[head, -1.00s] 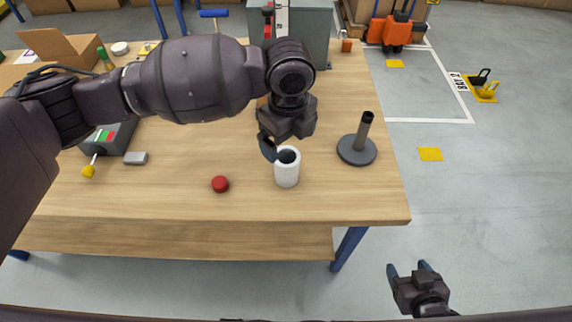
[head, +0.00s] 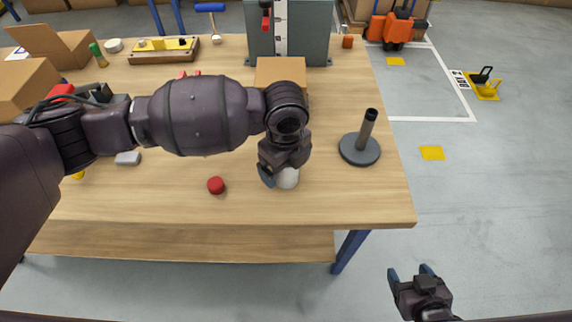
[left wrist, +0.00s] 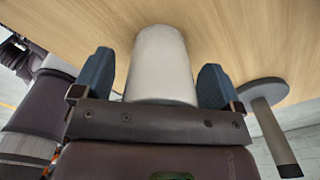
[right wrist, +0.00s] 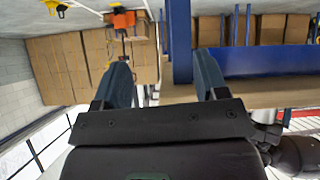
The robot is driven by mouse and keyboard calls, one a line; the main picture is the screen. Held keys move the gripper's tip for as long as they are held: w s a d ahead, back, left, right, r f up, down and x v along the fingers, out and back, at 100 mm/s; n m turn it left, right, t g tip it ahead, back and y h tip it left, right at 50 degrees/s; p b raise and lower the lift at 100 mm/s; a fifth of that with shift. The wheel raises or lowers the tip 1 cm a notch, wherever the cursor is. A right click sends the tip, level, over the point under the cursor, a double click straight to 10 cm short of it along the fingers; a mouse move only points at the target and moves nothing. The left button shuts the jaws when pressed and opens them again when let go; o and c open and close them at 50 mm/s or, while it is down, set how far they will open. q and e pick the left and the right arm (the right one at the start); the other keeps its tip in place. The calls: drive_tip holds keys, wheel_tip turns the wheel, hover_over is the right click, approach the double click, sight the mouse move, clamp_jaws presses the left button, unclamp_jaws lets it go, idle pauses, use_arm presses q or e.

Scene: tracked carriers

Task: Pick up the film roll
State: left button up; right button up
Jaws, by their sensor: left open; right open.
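The film roll (head: 288,179) is a white cylinder standing upright on the wooden table (head: 345,200) near its front edge. In the head view my left gripper hides its upper part. My left gripper (head: 277,178) is lowered over it from above. In the left wrist view the film roll (left wrist: 161,65) lies between the two blue fingertips of the left gripper (left wrist: 157,80), with a gap on each side. The jaws are open. My right gripper (head: 411,273) is open and empty, off the table's front right corner; it also shows in the right wrist view (right wrist: 165,80).
A dark round stand with an upright post (head: 359,148) is right of the roll. A red ball-like knob (head: 216,185) is to its left. A cardboard box (head: 281,72) and a grey cabinet (head: 310,35) are behind. The table's front right corner is clear.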

use_arm(q)
drive_tip(key=c, duration=1.1)
drive_tip(key=shift+o, duration=0.2)
drive_tip(key=shift+r, duration=0.1)
